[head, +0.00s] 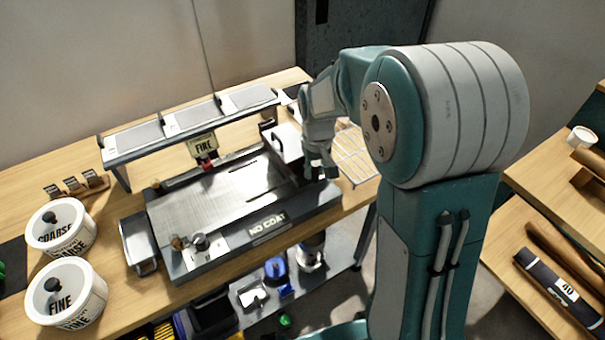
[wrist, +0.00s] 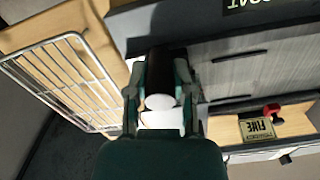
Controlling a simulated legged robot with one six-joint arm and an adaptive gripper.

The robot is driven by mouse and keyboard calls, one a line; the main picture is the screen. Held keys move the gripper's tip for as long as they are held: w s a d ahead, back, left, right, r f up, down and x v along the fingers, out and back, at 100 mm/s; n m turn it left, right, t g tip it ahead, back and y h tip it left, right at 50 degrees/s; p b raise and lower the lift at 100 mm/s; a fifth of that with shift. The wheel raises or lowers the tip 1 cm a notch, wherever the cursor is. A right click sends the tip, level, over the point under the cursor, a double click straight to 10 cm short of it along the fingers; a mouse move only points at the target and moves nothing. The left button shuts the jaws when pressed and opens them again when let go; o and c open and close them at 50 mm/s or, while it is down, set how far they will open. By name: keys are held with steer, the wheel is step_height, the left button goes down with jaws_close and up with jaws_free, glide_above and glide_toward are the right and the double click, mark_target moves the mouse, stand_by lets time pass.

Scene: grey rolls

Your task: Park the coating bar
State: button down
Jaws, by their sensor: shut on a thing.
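My gripper (head: 319,168) is at the right end of the flat coating bed (head: 225,190), which carries a NO COAT label on its front. In the wrist view its two fingers (wrist: 160,82) are shut on a dark cylinder with a pale round end (wrist: 160,102), seemingly the coating bar or its grip. The rest of the held thing is hidden, and I cannot tell whether it touches the bed. A pale block with a dark handle (head: 285,142) stands at the bed's back right. A FINE sign (head: 203,146) with a red piece hangs at the back.
A wire rack (head: 355,157) lies right of the bed; it also shows in the wrist view (wrist: 62,75). A raised shelf (head: 190,128) runs behind the bed. COARSE (head: 62,232) and FINE (head: 68,295) tubs stand at left. A metal tray (head: 138,243) sits at the bed's left.

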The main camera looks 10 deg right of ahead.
steer(key=shift+d, duration=0.15)
steer(key=c, duration=0.5)
jaws_free()
steer(key=shift+c, duration=0.2)
steer(key=shift+o, duration=0.3)
steer(key=shift+d, duration=0.2)
steer(key=shift+w+a+r, duration=0.1)
steer(key=shift+a+r, duration=0.05)
steer(key=shift+r, duration=0.3)
step_height(320, 180, up, 11)
steer(key=shift+f, duration=0.1)
